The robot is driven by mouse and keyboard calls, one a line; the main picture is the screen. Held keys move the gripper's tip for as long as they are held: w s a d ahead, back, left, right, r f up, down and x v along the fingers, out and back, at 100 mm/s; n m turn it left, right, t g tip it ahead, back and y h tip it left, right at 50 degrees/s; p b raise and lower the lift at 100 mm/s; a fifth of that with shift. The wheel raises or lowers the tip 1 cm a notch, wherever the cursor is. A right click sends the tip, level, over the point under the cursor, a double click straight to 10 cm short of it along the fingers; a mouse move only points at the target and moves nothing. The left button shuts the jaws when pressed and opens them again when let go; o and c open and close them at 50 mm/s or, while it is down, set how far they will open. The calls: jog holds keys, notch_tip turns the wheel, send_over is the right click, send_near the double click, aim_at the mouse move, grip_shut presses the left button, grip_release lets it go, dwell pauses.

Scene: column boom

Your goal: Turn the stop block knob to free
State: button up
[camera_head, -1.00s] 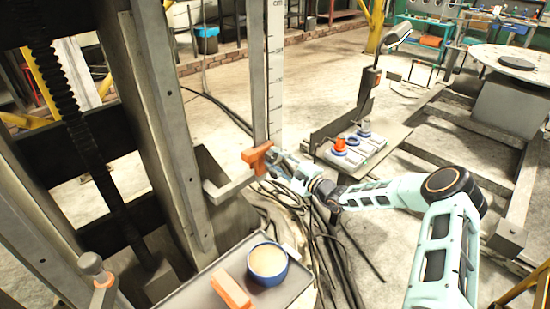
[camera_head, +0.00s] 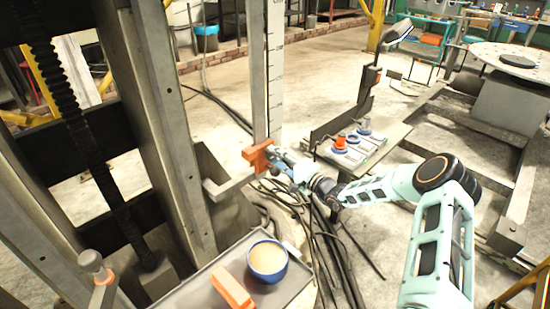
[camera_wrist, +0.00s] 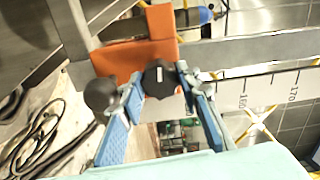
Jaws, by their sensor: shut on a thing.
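The orange stop block (camera_head: 258,157) sits on the upright post beside the scale, and in the wrist view (camera_wrist: 137,60) it fills the upper middle. A black knob (camera_wrist: 160,78) with a short white mark is on its face. My gripper (camera_wrist: 158,88) has one blue-padded finger on each side of this knob and is shut on it. A dark ball (camera_wrist: 101,95) is just left of the left fingertip. In the head view my gripper (camera_head: 283,165) is at the block's right side and hides the knob. I see no readable label for free.
The scale strip (camera_head: 275,70) runs up beside the post. A grey tray (camera_head: 195,290) below holds a blue bowl (camera_head: 268,262) and an orange bar (camera_head: 233,288). Cables lie on the floor under my arm. A panel with orange and blue knobs (camera_head: 341,142) stands right.

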dwell(0.4)
jog(key=o, duration=1.1)
jog(key=shift+s, duration=0.1)
jog(key=shift+s+d+f, duration=0.1)
jog(key=shift+s+d, duration=0.05)
jog(key=shift+d, duration=0.05)
jog(key=v, duration=0.7)
jog(key=shift+s+d+r, duration=0.15)
jog(key=shift+d+r, duration=0.05)
jog(key=shift+r, duration=0.05)
